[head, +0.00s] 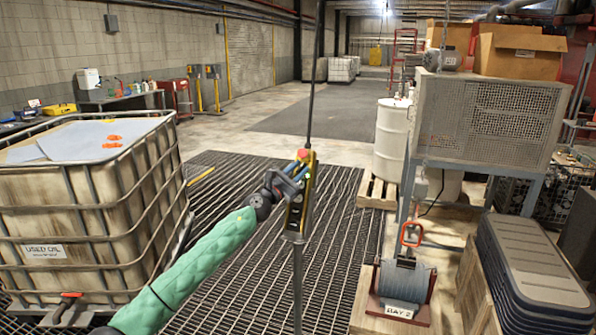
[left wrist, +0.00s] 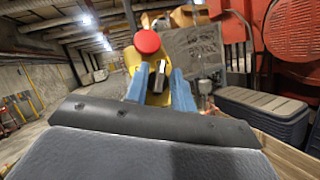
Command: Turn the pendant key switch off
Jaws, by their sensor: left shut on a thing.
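The yellow pendant (head: 308,190) hangs on a dark cable in the middle of the head view, with its red button at the top. The left wrist view shows the round red button (left wrist: 147,41) and, below it, the metallic key (left wrist: 159,74) of the switch. My left gripper (head: 296,172), on the green-sleeved arm, is at the pendant's upper part. In the left wrist view its two blue fingers stand on either side of the key, shut on it. The fingers hide part of the pendant's face. The key's exact angle is hard to tell.
A caged used-oil tank (head: 75,210) stands at the left, close to my left arm. A white drum (head: 392,138) on a pallet and a mesh-sided machine (head: 490,115) stand at the right. Dark floor grating lies below the pendant.

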